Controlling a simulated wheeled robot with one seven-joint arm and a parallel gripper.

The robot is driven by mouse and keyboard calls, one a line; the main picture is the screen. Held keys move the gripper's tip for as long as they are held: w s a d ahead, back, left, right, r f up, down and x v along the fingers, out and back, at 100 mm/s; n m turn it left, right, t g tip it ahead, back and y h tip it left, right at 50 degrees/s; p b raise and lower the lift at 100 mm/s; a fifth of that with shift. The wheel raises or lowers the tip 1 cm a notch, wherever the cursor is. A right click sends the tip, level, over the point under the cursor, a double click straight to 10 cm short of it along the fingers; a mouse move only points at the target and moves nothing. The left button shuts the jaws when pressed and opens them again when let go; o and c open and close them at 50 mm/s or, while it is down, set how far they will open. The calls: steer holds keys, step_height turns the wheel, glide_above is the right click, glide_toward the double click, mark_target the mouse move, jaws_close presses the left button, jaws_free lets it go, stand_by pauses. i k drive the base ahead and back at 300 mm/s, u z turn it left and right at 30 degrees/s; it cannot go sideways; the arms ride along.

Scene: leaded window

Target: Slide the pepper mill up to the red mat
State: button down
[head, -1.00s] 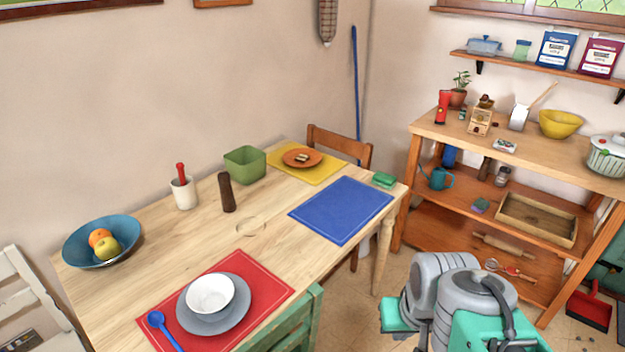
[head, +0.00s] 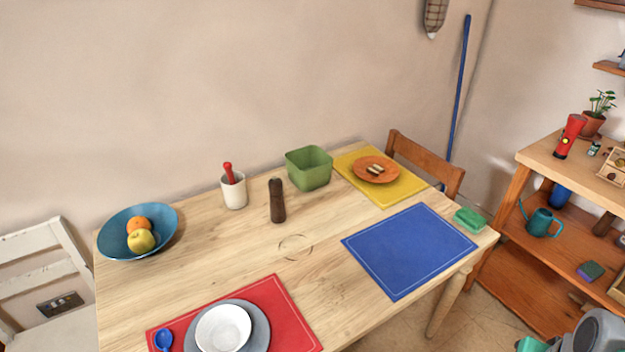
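The pepper mill (head: 277,201) is a dark brown upright cylinder standing on the wooden table, between the white cup with a red-handled tool and the green square bowl. The red mat (head: 290,318) lies at the table's near edge, below the mill in the picture. Bare wood lies between mill and mat. A grey plate with a white bowl and a blue spoon rest on the mat. My gripper is not in view; only a grey and green part of my arm shows at the bottom right corner.
The white cup (head: 234,191) and green bowl (head: 309,168) flank the mill. A blue fruit bowl (head: 139,232) is at left, a blue mat (head: 409,250) at right. A faint ring mark (head: 295,247) lies on clear wood. A white chair (head: 42,285) stands left.

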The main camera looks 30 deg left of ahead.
mark_target(279, 214)
steer(key=i, duration=1.8)
steer(key=u, duration=3.95)
